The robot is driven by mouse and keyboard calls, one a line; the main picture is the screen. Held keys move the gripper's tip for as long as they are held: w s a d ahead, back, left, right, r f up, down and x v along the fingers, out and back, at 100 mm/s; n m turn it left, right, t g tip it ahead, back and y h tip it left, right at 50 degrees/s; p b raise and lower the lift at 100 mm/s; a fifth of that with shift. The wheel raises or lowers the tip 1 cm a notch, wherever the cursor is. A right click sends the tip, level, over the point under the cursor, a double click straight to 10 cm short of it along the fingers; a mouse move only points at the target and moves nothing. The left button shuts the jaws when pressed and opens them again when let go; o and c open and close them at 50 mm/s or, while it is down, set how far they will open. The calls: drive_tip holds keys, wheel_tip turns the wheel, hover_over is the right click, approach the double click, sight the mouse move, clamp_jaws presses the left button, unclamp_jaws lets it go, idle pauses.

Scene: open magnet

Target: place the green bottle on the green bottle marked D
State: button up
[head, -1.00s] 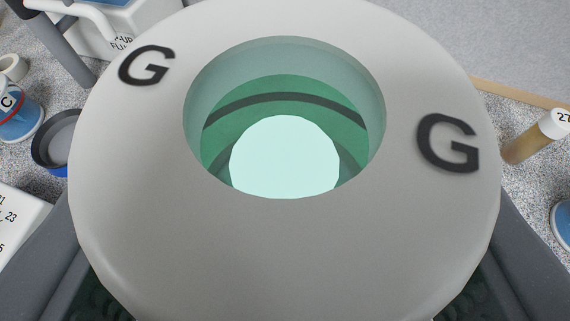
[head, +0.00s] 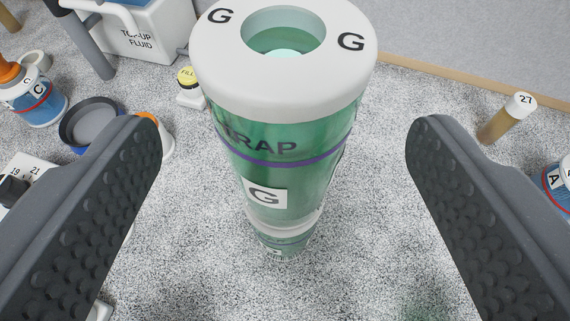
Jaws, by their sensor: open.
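A green see-through bottle (head: 285,165) with a thick white open-topped collar stands upright in the middle of the head view. It bears a G label, the word TRAP and a purple band. It appears to stand on top of a second green bottle (head: 283,245), mostly hidden beneath it. A small label on that lower bottle is too small to read. My gripper (head: 284,125) is open and empty, one dark padded finger to the left of the upper bottle and one to the right, both clear of it.
At the left are a blue bottle marked C (head: 38,97), a dark-rimmed round dish (head: 93,122) and a white TOP-UP FLUID container (head: 140,35). At the right are a tube marked 27 (head: 507,118) and a blue container marked A (head: 558,182). Speckled floor is bare around the bottles.

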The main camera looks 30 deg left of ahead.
drive_tip(key=v, duration=0.6)
drive_tip(key=shift+s+d+r, duration=0.1)
drive_tip(key=w+d+r+m+t+h, duration=0.1)
drive_tip(key=w+d+r+m+h, duration=0.1)
drive_tip(key=d+r, duration=0.65)
drive_tip(key=w+d+r+m+t+h, duration=0.1)
drive_tip(key=w+d+r+t, duration=0.1)
drive_tip(key=d+r, duration=0.7)
drive_tip(key=s+d+r+m+h, duration=0.1)
drive_tip(key=s+d+r+h, duration=0.1)
drive_tip(key=s+d+r, duration=0.2)
drive_tip(key=s+d+r+m+t+h, duration=0.1)
drive_tip(key=s+d+r, duration=0.4)
drive_tip(key=d+r, duration=0.5)
wheel_tip(320, 180, up, 3)
drive_tip(key=shift+d+f+m+h, duration=0.1)
drive_tip(key=shift+d+m+h, duration=0.15)
drive_tip(key=shift+m+h, duration=0.3)
